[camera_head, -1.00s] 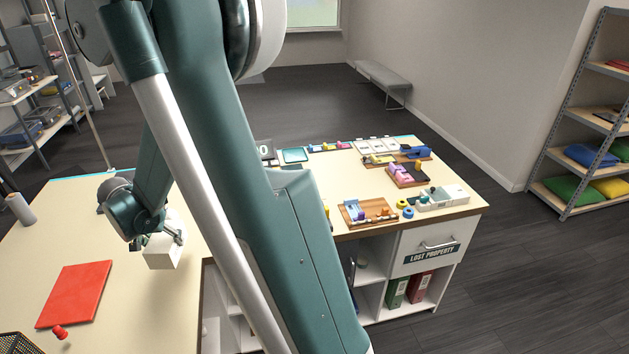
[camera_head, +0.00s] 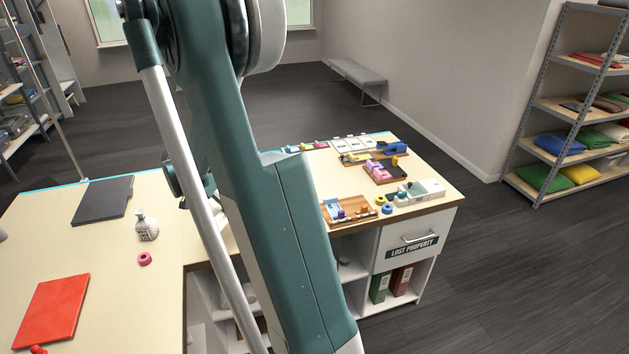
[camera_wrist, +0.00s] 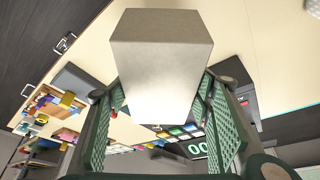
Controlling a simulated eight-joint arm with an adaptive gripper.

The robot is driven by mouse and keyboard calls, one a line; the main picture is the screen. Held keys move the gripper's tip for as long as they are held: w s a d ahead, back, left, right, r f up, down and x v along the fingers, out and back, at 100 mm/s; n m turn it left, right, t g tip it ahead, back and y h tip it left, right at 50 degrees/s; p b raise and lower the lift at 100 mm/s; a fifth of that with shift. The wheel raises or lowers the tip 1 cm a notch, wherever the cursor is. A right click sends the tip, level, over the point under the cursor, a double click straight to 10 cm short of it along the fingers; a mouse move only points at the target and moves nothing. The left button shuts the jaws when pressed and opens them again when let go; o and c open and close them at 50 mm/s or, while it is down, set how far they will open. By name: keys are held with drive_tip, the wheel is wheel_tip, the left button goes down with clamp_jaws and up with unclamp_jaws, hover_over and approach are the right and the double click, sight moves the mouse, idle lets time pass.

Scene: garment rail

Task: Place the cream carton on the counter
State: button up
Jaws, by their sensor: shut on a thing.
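The cream carton (camera_wrist: 160,75) is a plain, pale box that fills the upper middle of the wrist view. My gripper (camera_wrist: 160,108) is shut on it, with one green meshed finger on each side. The carton is hidden behind my arm in the head view, and most of my gripper is hidden there too. The counter (camera_head: 110,295) has a pale cream top and shows on both sides of my arm. In the wrist view the counter top (camera_wrist: 265,50) lies beyond the carton. I cannot tell the gap between them.
Wooden trays (camera_head: 348,213) and small items crowd the right part. Bare counter lies between the folder and the bottle.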

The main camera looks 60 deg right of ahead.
drive_tip(key=s+d+m, duration=0.1)
drive_tip(key=s+d, duration=0.3)
drive_tip(key=d, duration=0.3)
drive_tip(key=shift+d+m+g, duration=0.25)
drive_tip(key=shift+m+g, duration=0.05)
drive_tip(key=shift+f, duration=2.9)
drive_tip(key=shift+f+p, duration=0.15)
drive_tip(key=shift+p, duration=0.15)
drive_tip(key=shift+f, duration=1.95)
drive_tip(key=shift+f, duration=0.2)
drive_tip(key=o, duration=1)
drive_tip(key=shift+r, duration=0.25)
